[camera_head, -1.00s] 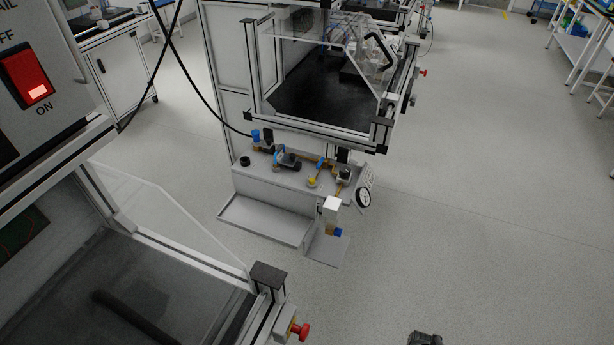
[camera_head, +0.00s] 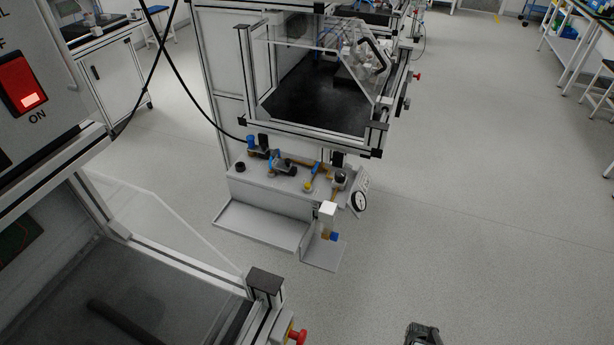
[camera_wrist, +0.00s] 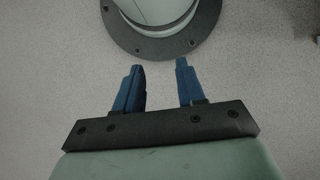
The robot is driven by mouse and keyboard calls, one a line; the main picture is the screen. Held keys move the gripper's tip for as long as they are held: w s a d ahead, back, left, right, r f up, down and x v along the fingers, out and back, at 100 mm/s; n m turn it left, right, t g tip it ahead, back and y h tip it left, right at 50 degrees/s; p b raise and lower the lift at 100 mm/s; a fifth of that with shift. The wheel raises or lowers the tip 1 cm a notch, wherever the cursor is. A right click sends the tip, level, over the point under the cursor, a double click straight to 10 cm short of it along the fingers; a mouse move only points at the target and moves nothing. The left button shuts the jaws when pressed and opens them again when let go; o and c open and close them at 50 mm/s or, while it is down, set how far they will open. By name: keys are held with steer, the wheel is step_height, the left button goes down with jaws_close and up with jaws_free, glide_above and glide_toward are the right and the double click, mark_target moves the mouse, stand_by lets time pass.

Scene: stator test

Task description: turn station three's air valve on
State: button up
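A station with a clear-walled enclosure (camera_head: 312,125) stands ahead in the head view. Below the enclosure is a grey panel (camera_head: 255,185) with brass pipe fittings, blue parts and a yellow-tipped handle (camera_head: 308,187). A round gauge (camera_head: 359,201) is at its right end. I cannot tell which of these fittings is the air valve, nor read a station number. My gripper (camera_wrist: 158,75) shows in the wrist view with two blue fingers apart and nothing between them. It points at the floor, away from the fittings. A dark part, probably of my arm, shows at the head view's bottom edge.
A nearer station frame fills the lower left, with a red knob (camera_head: 297,336) at its corner. A lit red switch (camera_head: 24,84) is at upper left. Black cables (camera_head: 187,85) hang nearby. The floor (camera_head: 480,220) to the right is clear.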

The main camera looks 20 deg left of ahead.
steer(key=w+a+r+n+t, duration=0.1)
steer(key=w+a+r+t, duration=0.2)
steer(key=w, duration=0.7)
steer(key=w+a+r, duration=0.3)
steer(key=w+r, duration=0.2)
steer(key=w, duration=0.5)
steer(key=w+a+r+n+t, duration=0.15)
steer(key=w+a+r, duration=0.3)
steer(key=w, duration=0.65)
steer(key=w+a+r+t, duration=0.2)
steer(key=w+a+r, duration=0.3)
steer(key=w+r, duration=0.4)
steer(key=w+a+r+t, duration=0.1)
steer(key=w+a+r, duration=0.5)
steer(key=r, duration=0.5)
step_height(320, 180, up, 17)
steer(key=m+g+y, duration=0.1)
steer(key=m+y, duration=0.1)
steer(key=m, duration=0.1)
glide_above(315, 168)
steer(key=d, duration=0.3)
steer(key=a+f, duration=0.1)
steer(key=f, duration=0.7)
steer(key=a+f, duration=0.1)
steer(key=f, duration=0.3)
steer(key=shift+a+f, duration=0.35)
